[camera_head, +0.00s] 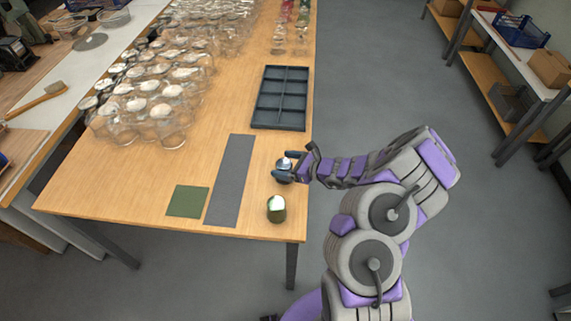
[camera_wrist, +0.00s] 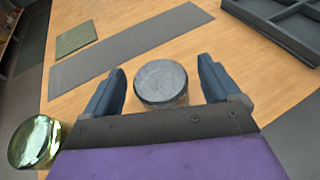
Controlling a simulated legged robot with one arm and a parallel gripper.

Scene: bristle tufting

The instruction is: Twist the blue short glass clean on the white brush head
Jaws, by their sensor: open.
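A short round glass with a grey top (camera_wrist: 162,80) stands on the table between the two fingers of my gripper (camera_wrist: 161,66) in the wrist view. A gap shows on each side, so my gripper is open around it. In the head view my gripper (camera_head: 283,167) is at the table's right edge and largely covers this glass; its blue colour is hard to confirm. A green short glass (camera_head: 277,210) with a pale top stands nearer the front edge, and also shows at the lower left of the wrist view (camera_wrist: 35,142). I cannot clearly make out a white brush head.
A long grey mat (camera_head: 230,180) and a green square mat (camera_head: 187,201) lie left of my gripper. An empty dark compartment tray (camera_head: 280,98) lies beyond it. Many clear glasses (camera_head: 160,90) crowd the table's left side. Bare wood surrounds the glass.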

